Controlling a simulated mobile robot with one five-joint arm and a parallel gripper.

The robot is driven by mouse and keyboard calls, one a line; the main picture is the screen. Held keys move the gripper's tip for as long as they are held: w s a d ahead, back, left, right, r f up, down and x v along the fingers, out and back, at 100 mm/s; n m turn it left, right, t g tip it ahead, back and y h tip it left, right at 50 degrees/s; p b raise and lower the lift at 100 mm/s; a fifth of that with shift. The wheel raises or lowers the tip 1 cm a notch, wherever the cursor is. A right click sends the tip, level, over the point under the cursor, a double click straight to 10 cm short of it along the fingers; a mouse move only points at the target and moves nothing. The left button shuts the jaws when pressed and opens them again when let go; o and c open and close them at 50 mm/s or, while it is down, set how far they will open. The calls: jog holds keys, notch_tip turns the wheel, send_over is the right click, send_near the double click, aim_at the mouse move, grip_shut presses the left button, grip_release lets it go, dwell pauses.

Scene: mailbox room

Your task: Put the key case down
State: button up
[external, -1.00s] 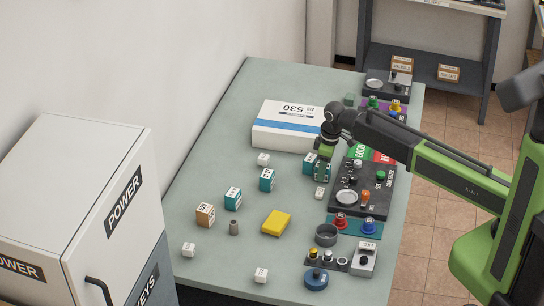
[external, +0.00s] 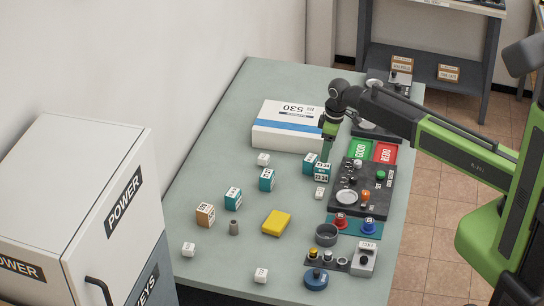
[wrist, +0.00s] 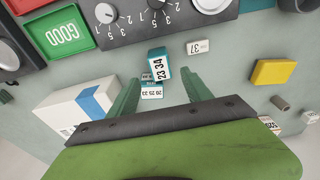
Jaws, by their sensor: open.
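A teal key case (external: 322,173) with white number labels stands on the grey-green table, just left of the black control panel. In the wrist view this case (wrist: 160,68) shows the label "23 34" and lies beyond and between my fingertips. A second teal case (external: 309,162) stands close behind it to the left; I cannot tell whether they touch. My gripper (external: 327,155) is above the cases, pointing down. In the wrist view my gripper (wrist: 161,82) has its two green fingers apart, with nothing held between them.
A white box with a blue stripe (external: 285,127) lies behind. The black panel (external: 378,199) with knobs and the green and red trays (external: 384,152) are at the right. A small white cube (external: 320,193) and a yellow block (external: 276,223) stand nearer. The table's left rear is clear.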

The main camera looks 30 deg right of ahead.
aim_at(328, 166)
notch_tip(328, 166, up, 4)
jog(key=shift+s+d+f+p, duration=0.15)
jog(key=shift+f+p, duration=0.1)
jog(key=shift+p, duration=0.65)
jog(key=s+d+m, duration=0.3)
jog(key=s+d, duration=0.2)
jog(key=d, duration=0.3)
jog(key=s+d+m, duration=0.3)
jog(key=s+d, duration=0.2)
jog(key=d, duration=0.3)
jog(key=s+d+m+g+h, duration=0.1)
jog(key=s+d+m, duration=0.2)
jog(key=s+d, duration=0.2)
jog(key=d, duration=0.3)
jog(key=shift+s+d, duration=0.15)
jog(key=shift+s, duration=0.05)
jog(key=shift+o, duration=0.5)
jog(key=shift+d+f, duration=0.1)
jog(key=shift+f, duration=0.05)
jog(key=shift+o, duration=0.4)
jog(key=shift+w, duration=0.15)
